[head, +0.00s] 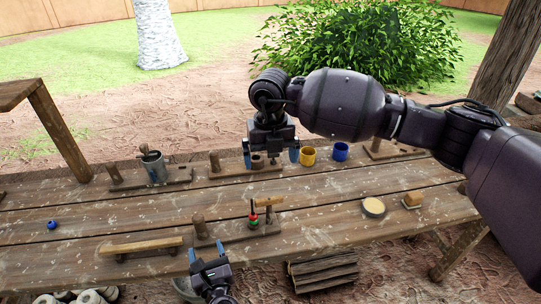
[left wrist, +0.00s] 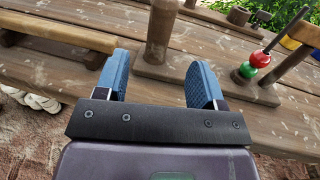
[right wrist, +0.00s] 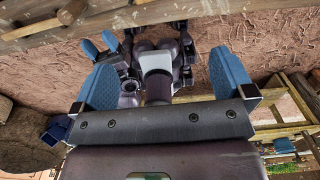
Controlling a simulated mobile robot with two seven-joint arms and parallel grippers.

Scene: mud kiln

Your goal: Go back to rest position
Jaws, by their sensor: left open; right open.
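My left gripper (head: 209,262) is at the near edge of the wooden table in the head view. In the left wrist view its blue fingers (left wrist: 158,78) are apart with nothing between them. My right gripper (head: 270,154) is at the far side of the table, fingers pointing down on either side of a wooden stand's dark peg area. In the right wrist view its fingers (right wrist: 165,75) are apart and no held object shows. Whether it touches the stand is unclear.
The table (head: 340,222) holds a rod with red and green beads (head: 253,217), a yellow cup (head: 308,156), a blue cup (head: 341,151), a metal mug (head: 155,168), a blue ball (head: 51,225) and a round pad (head: 373,208). Logs (head: 323,272) lie below the front edge.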

